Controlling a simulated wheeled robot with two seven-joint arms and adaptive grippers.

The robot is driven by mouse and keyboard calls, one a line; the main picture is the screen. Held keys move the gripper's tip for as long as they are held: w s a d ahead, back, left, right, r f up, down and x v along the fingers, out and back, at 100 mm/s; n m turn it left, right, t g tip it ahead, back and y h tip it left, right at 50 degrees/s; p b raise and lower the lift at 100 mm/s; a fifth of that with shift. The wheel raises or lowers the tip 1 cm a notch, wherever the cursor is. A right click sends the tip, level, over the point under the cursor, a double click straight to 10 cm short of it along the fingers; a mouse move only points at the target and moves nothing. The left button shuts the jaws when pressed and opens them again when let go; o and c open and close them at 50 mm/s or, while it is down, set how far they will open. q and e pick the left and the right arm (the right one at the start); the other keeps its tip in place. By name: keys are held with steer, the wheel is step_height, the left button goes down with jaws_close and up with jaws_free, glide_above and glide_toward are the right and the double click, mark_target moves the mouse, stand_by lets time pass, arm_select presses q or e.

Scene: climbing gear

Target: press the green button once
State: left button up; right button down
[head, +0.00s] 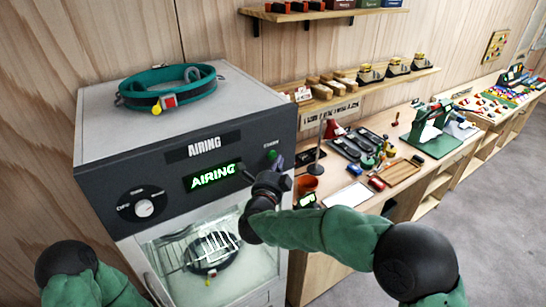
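The green button (271,155) is a small round knob at the right end of the dark front panel of the grey airing cabinet (110,120), under a small label. The lit display (214,177) left of it reads AIRING in green. My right gripper (261,168) is in front of the panel, just below the button, with its two dark fingers apart and nothing between them. One fingertip is close to the button; I cannot tell whether it touches. My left arm (68,262) shows at the bottom left; its gripper is out of view.
A teal harness belt (168,88) lies on the cabinet top. A dial (144,207) is left of the display. Behind the glass door (160,262) is a rack with a dark item. A cluttered workbench (336,188) stands to the right, with grey floor in front.

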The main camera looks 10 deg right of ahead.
steer(key=s, duration=0.1)
steer(key=s+d+b, duration=0.1)
steer(key=s, duration=0.2)
steer(key=shift+s+d, duration=0.35)
stand_by(0.6)
